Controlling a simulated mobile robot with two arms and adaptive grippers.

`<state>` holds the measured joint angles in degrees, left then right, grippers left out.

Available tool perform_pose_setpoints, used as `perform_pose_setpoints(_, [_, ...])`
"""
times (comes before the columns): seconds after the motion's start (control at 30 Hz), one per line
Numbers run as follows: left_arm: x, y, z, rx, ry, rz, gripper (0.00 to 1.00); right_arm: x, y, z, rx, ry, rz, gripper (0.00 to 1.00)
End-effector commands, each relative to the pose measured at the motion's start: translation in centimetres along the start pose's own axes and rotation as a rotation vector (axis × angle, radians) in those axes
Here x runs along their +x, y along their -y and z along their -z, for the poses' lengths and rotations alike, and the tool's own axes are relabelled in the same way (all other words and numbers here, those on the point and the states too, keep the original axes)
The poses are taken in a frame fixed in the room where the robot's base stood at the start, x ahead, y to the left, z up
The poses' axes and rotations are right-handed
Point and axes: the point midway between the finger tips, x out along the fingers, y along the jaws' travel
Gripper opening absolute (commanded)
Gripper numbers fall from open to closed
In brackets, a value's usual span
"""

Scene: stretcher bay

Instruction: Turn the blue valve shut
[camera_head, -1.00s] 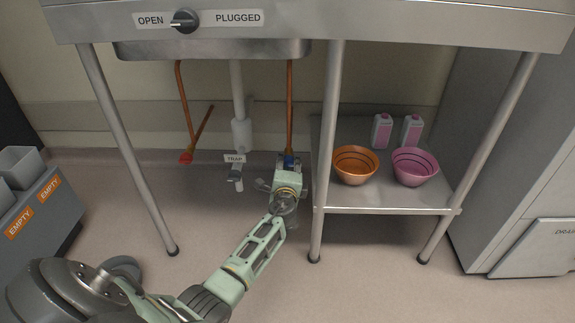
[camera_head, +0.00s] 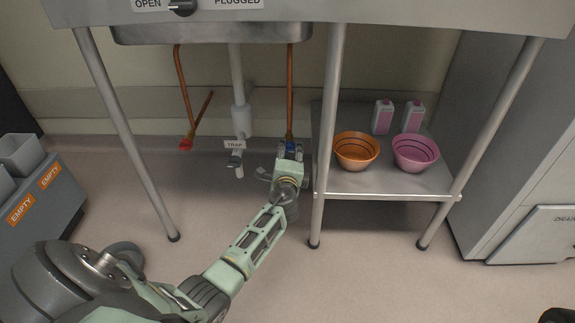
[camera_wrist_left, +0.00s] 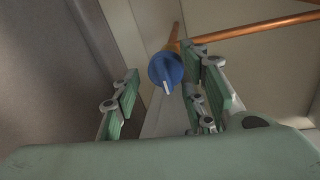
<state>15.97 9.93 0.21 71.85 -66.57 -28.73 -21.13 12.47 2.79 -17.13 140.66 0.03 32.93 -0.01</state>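The blue valve (camera_head: 289,136) sits at the lower end of the right copper pipe under the sink and is mostly hidden behind my left gripper in the head view. In the left wrist view the round blue knob (camera_wrist_left: 166,69) shows a white pointer mark toward the bottom of the picture. My left gripper (camera_head: 290,150) is at the valve. In the wrist view its fingers (camera_wrist_left: 166,88) are spread apart, with the knob in the gap beyond, nearer the right-hand finger. I see no clear contact.
A red valve (camera_head: 186,144) is on the left copper pipe. The TRAP label (camera_head: 234,144) hangs on the white drain between. A table leg (camera_head: 325,150) stands close right of my left gripper. A shelf (camera_head: 385,188) holds orange (camera_head: 356,151) and pink (camera_head: 415,153) bowls.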

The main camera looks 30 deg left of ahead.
Motion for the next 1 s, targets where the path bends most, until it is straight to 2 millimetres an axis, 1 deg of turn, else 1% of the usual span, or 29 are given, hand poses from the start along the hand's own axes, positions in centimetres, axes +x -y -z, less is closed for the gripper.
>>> perform_pose_setpoints(0.4, [-7.8,-0.2,0.0,-0.001,-0.002,-0.003,0.4,0.0,0.0,0.0,0.001,0.0,-0.002,0.0])
perform_pose_setpoints(0.53, [-9.8,-0.2,0.1,-0.001,-0.002,-0.003,0.4,0.0,0.0,0.0,0.001,0.0,-0.002,0.0])
perform_pose_setpoints(0.7, [-10.9,-0.2,0.0,0.001,0.0,-0.003,0.4,0.0,0.0,0.0,0.001,0.0,-0.002,0.0])
perform_pose_setpoints(1.0, [-11.1,-0.1,0.0,0.001,0.0,-0.002,0.4,0.0,0.0,0.0,0.001,0.0,-0.002,0.0])
